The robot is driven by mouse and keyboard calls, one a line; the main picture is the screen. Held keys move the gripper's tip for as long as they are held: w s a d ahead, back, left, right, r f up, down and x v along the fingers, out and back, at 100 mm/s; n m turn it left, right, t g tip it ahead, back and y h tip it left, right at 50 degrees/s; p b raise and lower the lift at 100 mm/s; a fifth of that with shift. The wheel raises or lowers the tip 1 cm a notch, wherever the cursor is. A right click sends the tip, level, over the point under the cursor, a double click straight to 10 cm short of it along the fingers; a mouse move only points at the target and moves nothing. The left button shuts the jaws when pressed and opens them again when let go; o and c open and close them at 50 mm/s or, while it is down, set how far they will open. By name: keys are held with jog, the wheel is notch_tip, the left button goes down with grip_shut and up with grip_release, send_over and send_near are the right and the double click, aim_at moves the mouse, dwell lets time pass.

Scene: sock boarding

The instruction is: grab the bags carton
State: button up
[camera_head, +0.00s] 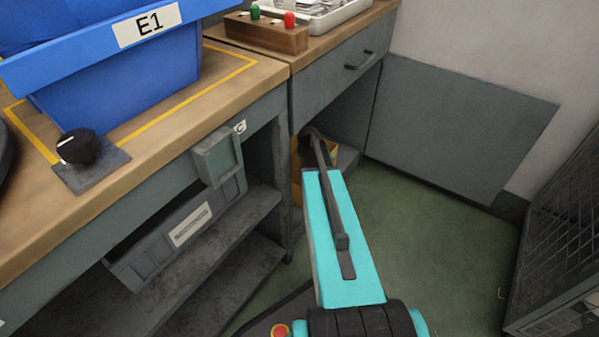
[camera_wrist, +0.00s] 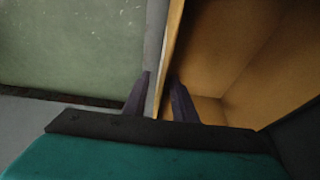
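The bags carton is an open tan cardboard box. In the wrist view its bare inside (camera_wrist: 225,60) fills the right half, and one upright wall runs between my gripper's fingers. My gripper (camera_wrist: 161,76) is open, with one dark finger outside that wall and the other inside the box. A gap shows between the left finger and the wall. In the head view a strip of the carton (camera_head: 297,187) shows in the opening under the counter, mostly hidden by my teal arm. My fingers are hidden there, and no carton label shows.
A grey cabinet (camera_head: 325,95) with a drawer stands over the opening. Left of it, a shelf holds a grey labelled bin (camera_head: 180,235). A blue E1 bin (camera_head: 125,75) sits on the counter. A mesh-sided grey unit (camera_head: 560,260) stands right. Green floor between is clear.

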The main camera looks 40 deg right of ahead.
jog(key=shift+f, duration=0.15)
jog(key=shift+b+x, duration=1.75)
jog(key=shift+x, duration=0.75)
jog(key=shift+a, duration=0.15)
grip_shut()
